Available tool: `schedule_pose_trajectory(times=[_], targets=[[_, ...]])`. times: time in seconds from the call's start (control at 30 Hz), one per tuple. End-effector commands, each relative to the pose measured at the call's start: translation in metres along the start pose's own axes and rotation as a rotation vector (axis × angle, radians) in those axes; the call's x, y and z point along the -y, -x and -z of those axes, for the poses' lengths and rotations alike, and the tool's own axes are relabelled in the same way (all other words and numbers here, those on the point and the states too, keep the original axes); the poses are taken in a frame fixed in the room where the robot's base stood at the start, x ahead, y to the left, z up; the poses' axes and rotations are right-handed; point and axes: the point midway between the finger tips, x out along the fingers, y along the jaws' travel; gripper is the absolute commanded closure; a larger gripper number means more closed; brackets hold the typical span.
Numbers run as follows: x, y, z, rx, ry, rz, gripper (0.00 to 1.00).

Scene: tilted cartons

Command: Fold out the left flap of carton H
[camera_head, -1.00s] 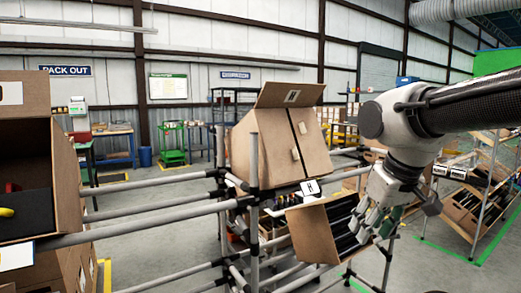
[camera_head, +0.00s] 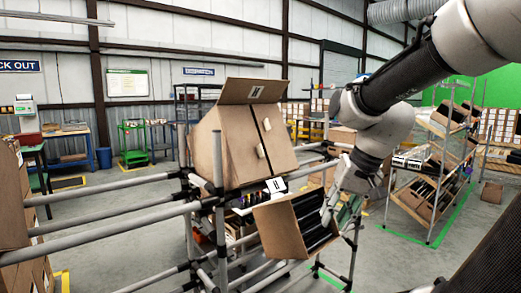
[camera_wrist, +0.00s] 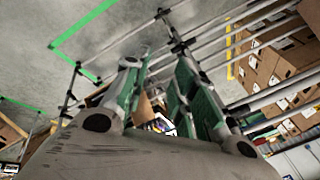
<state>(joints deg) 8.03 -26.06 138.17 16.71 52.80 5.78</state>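A white tag with an H (camera_head: 275,186) shows at the top edge of a tilted, open brown carton (camera_head: 280,232) on the lower level of the rack. I take this as carton H. Dark dividers or items show in its opening. My gripper (camera_head: 343,212) is at the carton's right side, pointing down, with green finger pads. In the wrist view my gripper (camera_wrist: 162,68) has its fingers apart, and a small brown cardboard piece (camera_wrist: 144,105) shows beyond or between them. I cannot tell which flap it is or whether a finger touches it. The left flap cannot be clearly made out.
A larger brown carton (camera_head: 225,148) with a raised flap stands on the rack above. Grey rack pipes (camera_head: 110,235) run at the left and a post (camera_head: 218,170) stands in front. Another rack with cartons (camera_head: 430,185) is at the right. Floor between is clear.

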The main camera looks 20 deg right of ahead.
Motion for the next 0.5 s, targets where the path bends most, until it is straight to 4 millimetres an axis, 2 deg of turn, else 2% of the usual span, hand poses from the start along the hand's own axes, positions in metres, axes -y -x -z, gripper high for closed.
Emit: schedule_pose_trajectory(times=[0.03,0.07,0.17,0.2,0.3,0.4,0.5], targets=[[0.019,-0.009,0.023,-0.006,-0.187,0.083,0.73],[0.033,-0.013,0.038,-0.012,-0.32,0.141,0.73],[0.077,-0.019,0.097,-0.018,-0.81,0.359,0.73],[0.094,-0.018,0.123,-0.007,-1.021,0.455,0.73],[0.13,-0.003,0.182,0.065,-1.507,0.696,0.73],[0.153,0.022,0.215,0.173,-1.846,0.884,0.73],[0.159,0.03,0.226,0.266,-2.057,0.967,0.73]])
